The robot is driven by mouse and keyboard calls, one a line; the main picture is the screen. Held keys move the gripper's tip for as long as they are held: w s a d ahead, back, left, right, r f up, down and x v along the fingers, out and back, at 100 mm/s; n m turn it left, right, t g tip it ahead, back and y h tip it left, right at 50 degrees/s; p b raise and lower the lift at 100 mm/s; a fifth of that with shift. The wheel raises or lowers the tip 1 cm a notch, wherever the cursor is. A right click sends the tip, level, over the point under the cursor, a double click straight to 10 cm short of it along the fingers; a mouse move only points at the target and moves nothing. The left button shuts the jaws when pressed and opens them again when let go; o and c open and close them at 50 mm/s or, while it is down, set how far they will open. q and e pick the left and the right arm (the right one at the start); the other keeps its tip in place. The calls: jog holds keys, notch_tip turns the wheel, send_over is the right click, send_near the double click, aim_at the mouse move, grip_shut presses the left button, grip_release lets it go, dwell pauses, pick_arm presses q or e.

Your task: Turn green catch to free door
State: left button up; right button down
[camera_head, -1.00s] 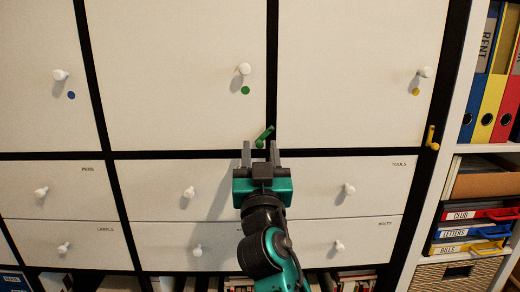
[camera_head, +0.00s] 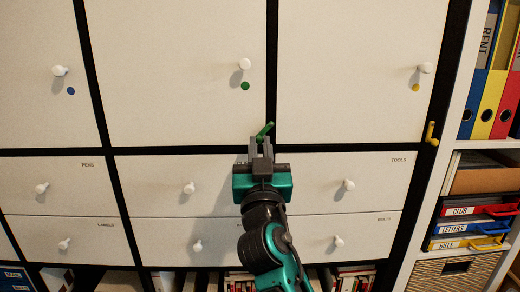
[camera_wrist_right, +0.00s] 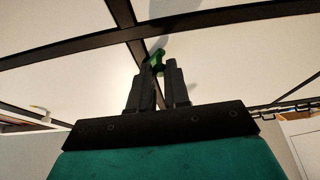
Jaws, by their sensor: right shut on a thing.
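The green catch (camera_head: 265,130) sits on the black frame at the lower right corner of the middle door (camera_head: 180,75), which carries a green dot (camera_head: 245,86) and a white knob. The catch slants up to the right. My right gripper (camera_head: 261,143) is shut on the catch's lower part, with its fingers pointing up. In the right wrist view, the green catch (camera_wrist_right: 157,58) shows between and just beyond the fingertips. The fingers hide part of it. The middle door is closed. My left gripper is not in view.
A yellow catch (camera_head: 432,133) is on the frame at the right door's lower right. White drawer knobs, such as the one under TOOLS (camera_head: 349,185), stick out around my right arm. Binders (camera_head: 490,75) and trays (camera_head: 470,228) stand at the right.

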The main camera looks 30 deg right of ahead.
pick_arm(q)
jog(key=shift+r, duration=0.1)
pick_arm(e)
jog(key=d+n+y+p, duration=0.1)
jog(key=n+y+p, duration=0.1)
jog(key=n, duration=0.2)
jog(key=s+n+y+p, duration=0.1)
jog(key=n+y+p, duration=0.1)
jog(key=n+p, duration=0.1)
jog(key=d+n+t+y+p, duration=0.1)
jog(key=n+p, duration=0.2)
jog(key=n, duration=0.2)
jog(key=shift+s+d+f+y, duration=0.25)
jog(key=shift+s+d+y, duration=0.05)
jog(key=shift+d+y, duration=0.1)
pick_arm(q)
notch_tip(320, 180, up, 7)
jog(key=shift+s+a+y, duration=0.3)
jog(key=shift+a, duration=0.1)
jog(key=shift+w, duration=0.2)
pick_arm(e)
jog(key=shift+n, duration=0.3)
jog(key=c, duration=1.1)
grip_release()
jog(key=shift+f, duration=0.1)
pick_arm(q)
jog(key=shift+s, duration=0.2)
